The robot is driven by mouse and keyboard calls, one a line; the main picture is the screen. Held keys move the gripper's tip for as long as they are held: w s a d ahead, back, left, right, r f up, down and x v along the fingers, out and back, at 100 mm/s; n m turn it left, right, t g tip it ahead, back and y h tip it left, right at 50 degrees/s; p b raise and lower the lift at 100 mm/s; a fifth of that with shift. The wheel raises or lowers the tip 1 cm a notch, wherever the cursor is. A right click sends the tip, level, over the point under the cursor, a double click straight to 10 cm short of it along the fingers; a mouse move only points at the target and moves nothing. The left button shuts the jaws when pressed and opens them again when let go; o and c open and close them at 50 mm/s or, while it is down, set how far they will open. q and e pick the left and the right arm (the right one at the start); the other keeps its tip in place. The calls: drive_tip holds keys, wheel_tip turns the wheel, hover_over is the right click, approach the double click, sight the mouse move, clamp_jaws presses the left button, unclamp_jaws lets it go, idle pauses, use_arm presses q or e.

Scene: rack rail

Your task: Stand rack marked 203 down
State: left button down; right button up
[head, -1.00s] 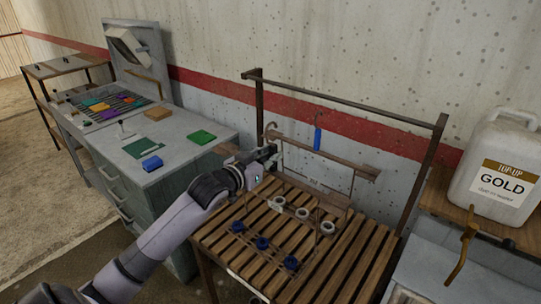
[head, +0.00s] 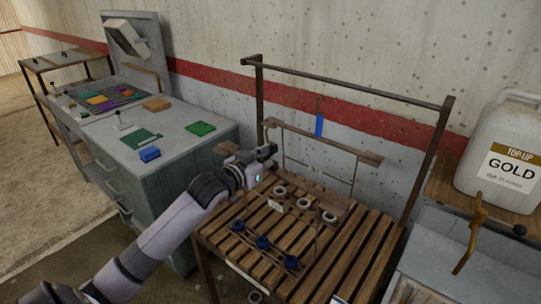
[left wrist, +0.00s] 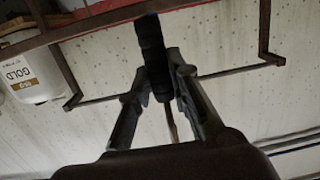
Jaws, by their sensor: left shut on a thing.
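My left gripper (head: 265,158) is at the left end of the slatted wooden stand, shut on a black ribbed grip (left wrist: 152,50), which shows between the fingers in the left wrist view. A small pale label (head: 275,204) is low over the slats, too small to read; the rack it belongs to is hard to separate from the stand. Pale rings (head: 303,202) and blue round pieces (head: 263,242) show in two rows there, with thin rods between. I cannot tell whether the rack touches the slats. My right gripper is not in view.
A dark frame with a top rail (head: 350,88) rises behind the stand (head: 345,262). A wooden crossbar (head: 335,143) and a blue tag (head: 319,126) are below the rail. A grey cabinet (head: 185,165) stands left; a GOLD jug (head: 500,155) stands right.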

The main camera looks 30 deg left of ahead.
use_arm(q)
drive_tip(key=shift+f, duration=0.1)
drive_tip(key=c, duration=1.6)
unclamp_jaws()
drive_tip(key=shift+o, duration=0.9)
drive_tip(key=shift+o, duration=0.7)
drive_tip(key=shift+f, duration=0.2)
drive_tip(key=o, duration=1.3)
drive_tip(key=shift+r, duration=0.15)
drive_tip(key=shift+s+a+p, duration=0.2)
drive_tip(key=shift+s+p, duration=1.55)
drive_tip(key=shift+s, duration=4.25)
